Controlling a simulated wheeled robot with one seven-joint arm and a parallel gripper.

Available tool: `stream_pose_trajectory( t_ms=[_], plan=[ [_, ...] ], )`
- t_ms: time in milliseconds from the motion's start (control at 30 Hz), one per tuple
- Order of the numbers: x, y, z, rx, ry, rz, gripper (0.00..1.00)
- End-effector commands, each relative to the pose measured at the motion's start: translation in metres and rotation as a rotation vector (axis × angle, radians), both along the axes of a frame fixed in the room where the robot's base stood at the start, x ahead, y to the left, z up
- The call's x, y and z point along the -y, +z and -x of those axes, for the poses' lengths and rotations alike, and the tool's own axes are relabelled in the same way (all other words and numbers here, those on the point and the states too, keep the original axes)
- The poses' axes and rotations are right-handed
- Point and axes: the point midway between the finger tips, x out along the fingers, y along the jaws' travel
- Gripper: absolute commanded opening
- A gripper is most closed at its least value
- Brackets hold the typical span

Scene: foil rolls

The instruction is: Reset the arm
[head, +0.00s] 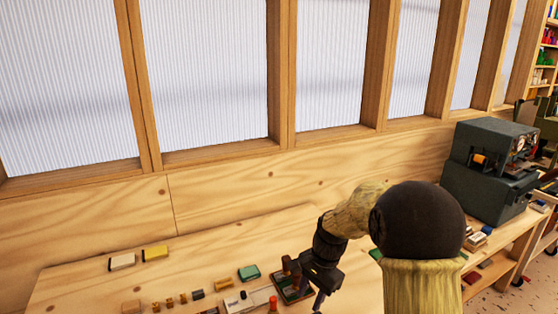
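My arm reaches in from the lower right of the head view, with a large dark joint and yellowish links. My gripper (318,298) points down over the wooden bench (90,290), near its front part. Its fingertips are small and partly cut off by the picture's lower edge, so I cannot tell whether it is open or shut. I see nothing clearly held in it. A dark green tray (279,297) lies just left of the gripper, partly hidden by it. Small brass-coloured rolls (183,298) stand in a row further left.
A green block (249,272) and a red-topped item (273,303) are near the tray. A dark grey machine (490,170) stands at the right. Framed windows rise behind the bench.

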Motion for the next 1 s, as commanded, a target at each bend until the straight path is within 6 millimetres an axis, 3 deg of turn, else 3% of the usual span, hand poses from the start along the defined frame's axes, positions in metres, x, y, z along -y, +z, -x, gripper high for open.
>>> stream_pose_trajectory(
  t_ms=[300, 500, 667, 1000],
  plan=[
    [0.048, 0.013, 0.094, 0.228, 0.453, 0.165, 0.37],
    [0.068, 0.012, 0.149, 0.328, 0.715, 0.253, 0.37],
    [0.072, 0.010, 0.166, 0.357, 0.803, 0.279, 0.37],
    [0.072, 0.010, 0.166, 0.357, 0.806, 0.280, 0.37]
  ],
)
